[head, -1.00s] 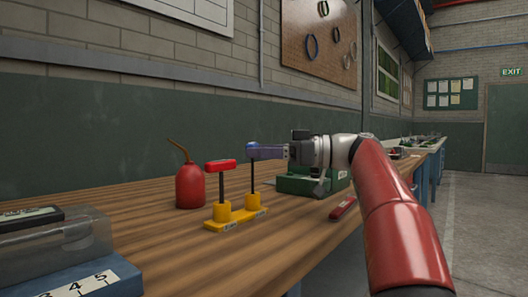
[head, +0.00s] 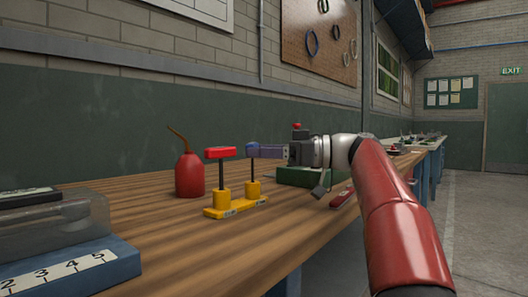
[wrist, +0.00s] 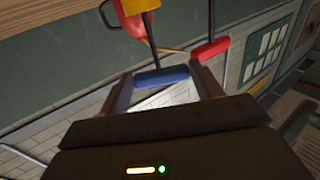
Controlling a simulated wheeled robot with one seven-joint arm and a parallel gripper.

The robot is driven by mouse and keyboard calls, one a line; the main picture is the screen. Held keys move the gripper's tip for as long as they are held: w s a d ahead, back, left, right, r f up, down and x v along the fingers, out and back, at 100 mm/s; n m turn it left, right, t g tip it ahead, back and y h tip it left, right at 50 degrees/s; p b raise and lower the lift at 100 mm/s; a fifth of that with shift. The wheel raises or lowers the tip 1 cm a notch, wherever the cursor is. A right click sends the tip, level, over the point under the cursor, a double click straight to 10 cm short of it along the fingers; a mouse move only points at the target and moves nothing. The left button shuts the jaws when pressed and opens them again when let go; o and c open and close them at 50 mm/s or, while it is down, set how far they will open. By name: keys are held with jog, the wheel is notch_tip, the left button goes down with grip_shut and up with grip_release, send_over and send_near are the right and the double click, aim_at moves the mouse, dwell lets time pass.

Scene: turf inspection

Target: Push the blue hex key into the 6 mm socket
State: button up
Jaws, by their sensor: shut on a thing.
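The blue hex key (head: 250,151) stands upright, its dark shaft running down to the top of the right yellow socket (head: 253,188) on a yellow base. How deep the tip sits is hidden. My gripper (head: 262,151) reaches in from the right and is shut on the blue handle. In the wrist view my gripper (wrist: 162,76) has the blue handle (wrist: 163,77) between its fingertips. A red-handled hex key (head: 220,152) stands in the left yellow socket (head: 220,197). The socket labels are too small to read.
A red oil can (head: 189,175) stands behind and left of the sockets. A green box (head: 295,177) is behind my gripper, and a red tool (head: 342,195) lies to the right. A blue block with numbers (head: 75,270) is front left. Bare bench lies in front.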

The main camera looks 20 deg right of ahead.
jog(key=shift+f, duration=0.2)
jog(key=o, duration=1.1)
jog(key=shift+r, duration=0.1)
jog(key=shift+c, duration=0.2)
notch_tip(320, 180, up, 20)
jog(key=p, duration=1.3)
jog(key=shift+p, duration=0.3)
